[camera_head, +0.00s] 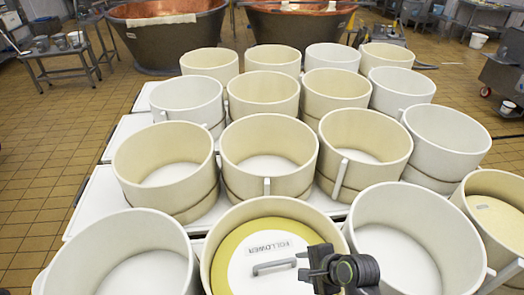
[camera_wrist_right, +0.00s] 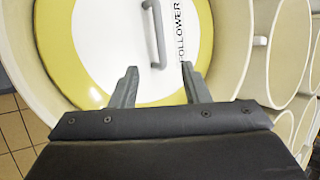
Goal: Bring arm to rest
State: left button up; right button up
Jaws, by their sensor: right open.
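My right gripper (camera_head: 304,264) is at the front, over the right part of a round white follower disc (camera_head: 247,252) with a yellow rim. The disc lies inside a cream round mould (camera_head: 212,244). Its grey bar handle (camera_head: 274,266) is just left of the gripper. In the right wrist view the gripper (camera_wrist_right: 159,68) is open, its two grey fingers apart. The near end of the handle (camera_wrist_right: 154,35) shows between the fingertips in the picture, with nothing clamped; the depth between them is unclear. My left gripper is not in view.
Several empty cream and white moulds (camera_head: 268,152) stand in rows on white tables (camera_head: 97,207), close around the gripper. Two copper vats (camera_head: 165,35) stand behind. A metal trolley (camera_head: 60,58) is at the back left. Tiled floor (camera_head: 40,150) is free on the left.

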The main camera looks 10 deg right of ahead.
jog(key=s+d+r+n+g+h, duration=0.25)
jog(key=s+d+n+h, duration=0.35)
jog(key=s+d+n, duration=0.95)
notch_tip(320, 180, down, 27)
jog(key=s+g+b, duration=0.1)
jog(key=s+b, duration=0.1)
jog(key=s, duration=0.1)
jog(key=s+a+f+g+b, duration=0.1)
jog(key=s+f, duration=1.3)
jog(key=f, duration=0.2)
jog(key=shift+s+f+y, duration=0.25)
jog(key=shift+f+y, duration=0.05)
jog(key=shift+y, duration=0.1)
jog(key=shift+s+n, duration=0.15)
jog(key=shift+n, duration=0.1)
